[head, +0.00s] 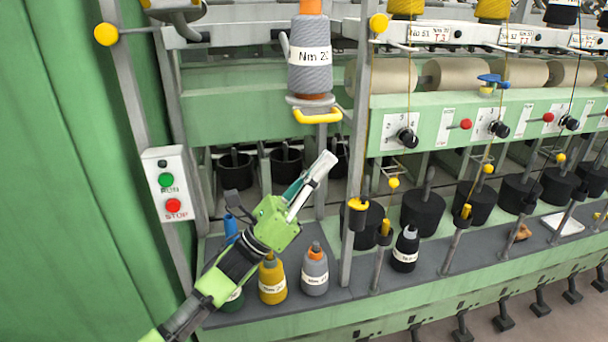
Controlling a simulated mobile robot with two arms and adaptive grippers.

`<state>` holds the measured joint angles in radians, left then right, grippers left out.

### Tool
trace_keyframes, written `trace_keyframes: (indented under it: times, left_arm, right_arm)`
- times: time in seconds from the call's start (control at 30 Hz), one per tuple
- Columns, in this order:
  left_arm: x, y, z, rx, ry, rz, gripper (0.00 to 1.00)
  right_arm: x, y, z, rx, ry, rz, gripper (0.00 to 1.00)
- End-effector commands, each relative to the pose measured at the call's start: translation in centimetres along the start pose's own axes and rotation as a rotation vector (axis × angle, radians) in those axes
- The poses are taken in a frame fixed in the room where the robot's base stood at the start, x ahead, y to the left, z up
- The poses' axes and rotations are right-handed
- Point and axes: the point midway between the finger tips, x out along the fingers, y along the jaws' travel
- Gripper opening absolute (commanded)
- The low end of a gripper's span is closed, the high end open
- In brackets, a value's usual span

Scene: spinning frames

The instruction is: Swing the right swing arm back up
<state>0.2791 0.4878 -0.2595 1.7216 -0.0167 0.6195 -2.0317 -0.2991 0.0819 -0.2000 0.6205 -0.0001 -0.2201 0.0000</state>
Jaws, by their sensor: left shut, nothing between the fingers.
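A swing arm with a yellow handle (318,116) and a grey round plate hangs in front of the green machine, left of the tall grey post. A large grey cone labelled Nm 20 (310,62) stands upright above the plate. A similar grey part (176,12) shows higher up at the top left, cut off by the picture edge; it looks like the other swing arm. My left gripper (325,163) is shut and empty, pointing up and right below the yellow handle, apart from it in the picture. My right gripper is not in view.
A RUN/STOP box (168,184) is at the left. Yellow (272,281), grey (314,272) and black (405,250) bobbins stand on the dark ledge (345,293). The grey post (358,150) rises right of the handle. Black pots (422,211) line the ledge's back.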

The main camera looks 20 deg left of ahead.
Motion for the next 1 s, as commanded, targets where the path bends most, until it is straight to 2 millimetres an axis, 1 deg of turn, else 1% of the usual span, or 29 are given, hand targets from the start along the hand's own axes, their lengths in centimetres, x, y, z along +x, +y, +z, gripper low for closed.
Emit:
trace_keyframes:
  times: [0.03, 0.07, 0.1, 0.3, 0.43, 0.83, 1.0]
  left_arm:
    - [1.5, -0.1, 0.4, -0.001, -0.002, -0.003, 0.00]
    - [2.0, -0.1, 0.3, 0.000, -0.001, -0.002, 0.00]
    - [2.4, -0.1, 1.1, 0.003, 0.001, -0.001, 0.00]
    - [3.8, 0.0, 2.5, 0.000, 0.002, 0.000, 0.00]
    - [4.1, 0.0, 2.8, 0.000, 0.002, 0.001, 0.00]
    - [4.1, 0.0, 2.8, -0.002, 0.001, 0.002, 0.00]
    - [5.1, 0.2, 3.2, -0.015, 0.000, 0.014, 0.00]
  right_arm:
    - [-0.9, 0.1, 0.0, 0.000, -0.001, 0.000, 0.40]
    - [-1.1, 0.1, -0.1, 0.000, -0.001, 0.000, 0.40]
    - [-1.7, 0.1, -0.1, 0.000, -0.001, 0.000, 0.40]
    - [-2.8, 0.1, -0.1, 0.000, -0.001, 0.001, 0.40]
    - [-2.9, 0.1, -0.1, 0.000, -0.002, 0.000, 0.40]
    - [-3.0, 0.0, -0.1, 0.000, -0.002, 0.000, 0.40]
    - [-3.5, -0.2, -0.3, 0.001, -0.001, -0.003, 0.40]
